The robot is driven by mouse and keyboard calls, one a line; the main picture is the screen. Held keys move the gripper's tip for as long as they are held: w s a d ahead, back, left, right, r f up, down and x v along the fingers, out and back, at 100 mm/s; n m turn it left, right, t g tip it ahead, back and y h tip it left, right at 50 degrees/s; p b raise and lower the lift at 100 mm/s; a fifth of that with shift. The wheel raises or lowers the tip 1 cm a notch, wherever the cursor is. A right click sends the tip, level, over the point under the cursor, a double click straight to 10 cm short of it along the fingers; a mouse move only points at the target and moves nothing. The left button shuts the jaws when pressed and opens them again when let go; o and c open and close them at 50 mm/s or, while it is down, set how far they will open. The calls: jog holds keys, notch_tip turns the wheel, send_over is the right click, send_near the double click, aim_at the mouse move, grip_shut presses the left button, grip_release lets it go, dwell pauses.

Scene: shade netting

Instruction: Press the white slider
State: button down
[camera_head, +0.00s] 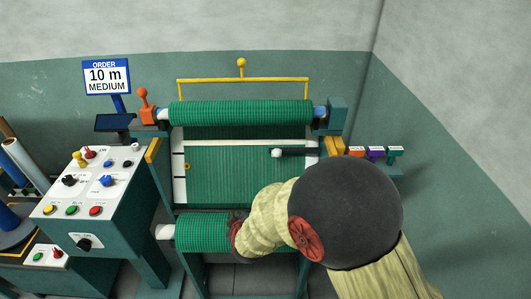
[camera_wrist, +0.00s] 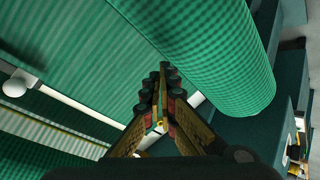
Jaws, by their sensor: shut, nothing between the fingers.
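A white ball-shaped knob (camera_head: 277,153) sits at the left end of a dark bar across the netting on the machine's bed. It looks like the white slider, though I cannot be sure. In the wrist view, a white ball (camera_wrist: 15,87) on a pale rod shows at the left edge, well left of my fingers. My gripper (camera_wrist: 168,74) is shut and empty, its fingertips together near a green netting roll (camera_wrist: 215,50). In the head view, my arm covers the lower right of the bed, and my fingertips cannot be made out there.
An upper netting roll (camera_head: 240,112) and a lower roll (camera_head: 203,234) bound the bed. A control panel (camera_head: 95,180) with coloured buttons and knobs stands left. Coloured tags (camera_head: 375,152) sit right. A yellow bar (camera_head: 243,80) crosses above. The bed's left half is open.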

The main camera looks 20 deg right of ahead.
aim_at(277, 153)
jog(key=w+d+r+n+t+h, duration=0.2)
jog(key=w+d+r+t, duration=0.1)
jog(key=r, duration=0.3)
jog(key=w+d+r+n+t+h, duration=0.2)
jog(key=w+d+r+t+h, duration=0.1)
jog(key=r, duration=0.4)
jog(key=shift+d+r+n+h, duration=0.3)
jog(key=shift+d, duration=0.6)
jog(key=w+d+f+b, duration=0.1)
jog(key=w+d+b, duration=0.1)
jog(key=w+d, duration=0.5)
jog(key=shift+w+b, duration=0.35)
jog(key=shift+w, duration=0.75)
jog(key=shift+f, duration=0.1)
